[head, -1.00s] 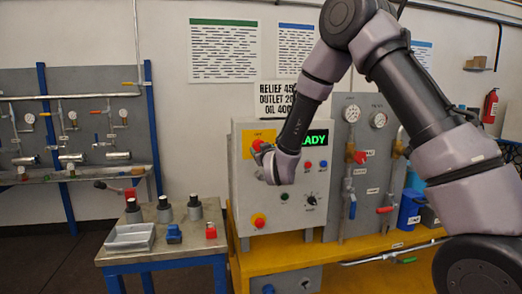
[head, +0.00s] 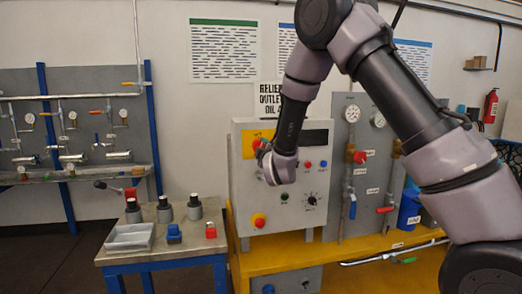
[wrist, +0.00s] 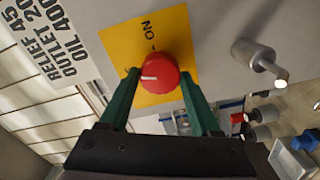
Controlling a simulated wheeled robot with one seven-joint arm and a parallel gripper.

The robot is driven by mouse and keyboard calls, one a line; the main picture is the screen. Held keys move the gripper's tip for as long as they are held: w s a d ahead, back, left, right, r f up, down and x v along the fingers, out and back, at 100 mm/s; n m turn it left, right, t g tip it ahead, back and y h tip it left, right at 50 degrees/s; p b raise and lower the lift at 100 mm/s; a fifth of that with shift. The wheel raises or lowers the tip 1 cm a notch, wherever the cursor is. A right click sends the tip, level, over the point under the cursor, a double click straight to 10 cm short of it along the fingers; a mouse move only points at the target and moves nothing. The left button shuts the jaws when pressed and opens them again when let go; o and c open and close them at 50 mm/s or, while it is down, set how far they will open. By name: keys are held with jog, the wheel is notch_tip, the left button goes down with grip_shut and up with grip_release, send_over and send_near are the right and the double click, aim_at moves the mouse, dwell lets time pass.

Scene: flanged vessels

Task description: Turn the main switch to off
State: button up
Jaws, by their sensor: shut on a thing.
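The main switch is a red round knob (wrist: 160,73) with a white pointer mark, on a yellow plate (wrist: 118,50) marked ON. In the wrist view the white mark points left, away from the ON label. My gripper (wrist: 159,77) is shut on the knob, one green finger on each side. The display (head: 314,137) on the box is dark.
A red button on yellow (head: 258,220), a black dial (head: 311,199) and small buttons sit lower on the box. A side table (head: 160,255) with a tray stands left. Gauges and valves (head: 354,155) stand right. A metal post (wrist: 260,62) juts out beside the plate in the wrist view.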

jog(key=shift+n, duration=2.1)
jog(key=shift+f, duration=0.1)
jog(key=o, duration=1.4)
jog(key=v, duration=1.1)
jog(key=shift+w, duration=0.1)
